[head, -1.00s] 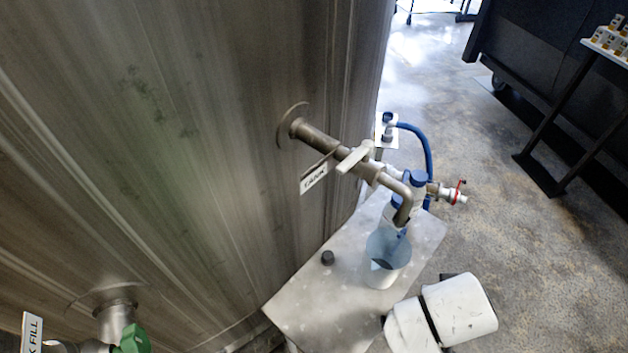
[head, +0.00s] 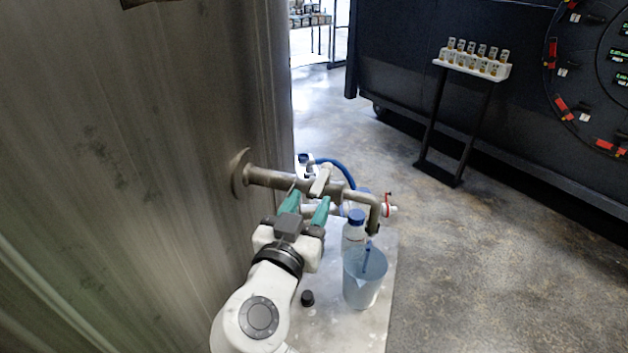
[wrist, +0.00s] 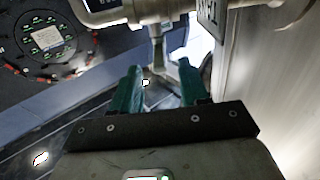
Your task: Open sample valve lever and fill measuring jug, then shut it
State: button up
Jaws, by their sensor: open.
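The sample valve's pale lever (head: 321,180) sits on a metal pipe (head: 270,177) coming out of the tank wall. The pipe bends down at a spout (head: 374,215). The translucent blue measuring jug (head: 352,292) stands on the metal shelf under the spout; its fill level cannot be told. My gripper (head: 308,199) is open, its green fingers just in front of the pipe and close below the lever. In the wrist view, my gripper (wrist: 158,68) has a pale upright piece, seemingly the lever (wrist: 157,48), beyond and between its fingertips. Contact cannot be told.
A white bottle with a blue cap (head: 356,217) stands behind the jug. A small black cap (head: 307,298) is on the shelf (head: 345,328). A blue hose (head: 340,168) runs behind the pipe. A rack of small samples (head: 475,64) stands farther right, beyond open floor.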

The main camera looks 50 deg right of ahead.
aim_at(321, 178)
jog(key=p+x, duration=0.1)
jog(key=x, duration=0.6)
jog(key=shift+d+p, duration=0.25)
jog(key=shift+p, duration=0.1)
jog(key=shift+f, duration=0.1)
grip_shut()
